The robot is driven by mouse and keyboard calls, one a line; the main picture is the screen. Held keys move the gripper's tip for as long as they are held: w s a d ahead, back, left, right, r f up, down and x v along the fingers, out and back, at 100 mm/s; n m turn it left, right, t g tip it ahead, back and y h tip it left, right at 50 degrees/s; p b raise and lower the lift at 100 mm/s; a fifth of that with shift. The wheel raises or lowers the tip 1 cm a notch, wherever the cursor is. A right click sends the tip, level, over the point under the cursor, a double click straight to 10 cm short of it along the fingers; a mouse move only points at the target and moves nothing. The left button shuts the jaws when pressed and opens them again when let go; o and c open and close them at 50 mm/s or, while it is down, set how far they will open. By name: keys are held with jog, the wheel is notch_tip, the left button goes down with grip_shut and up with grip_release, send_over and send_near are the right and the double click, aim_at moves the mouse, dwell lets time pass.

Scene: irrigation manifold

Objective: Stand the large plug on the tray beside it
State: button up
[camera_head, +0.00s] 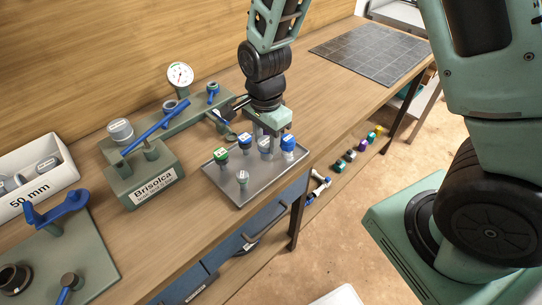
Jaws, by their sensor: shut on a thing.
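My gripper (268,136) points down over the back right part of the metal tray (213,171). It is shut on a pale grey plug (265,146), which looks like the large plug. Whether this plug's lower end touches the tray is hard to tell. A small grey plug (242,177) stands near the tray's front edge.
The manifold block (148,172), with a grey cap (120,130), blue lever (155,128) and gauge (180,75), stands left of the tray. A white bin (36,183) marked 50 mm is at far left. The bench right of my gripper is clear up to a dark mat (370,50).

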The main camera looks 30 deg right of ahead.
aim_at(266, 154)
jog(key=shift+f+p, duration=0.3)
jog(key=shift+f, duration=2.35)
jog(key=shift+f, duration=0.15)
jog(key=o, duration=1.1)
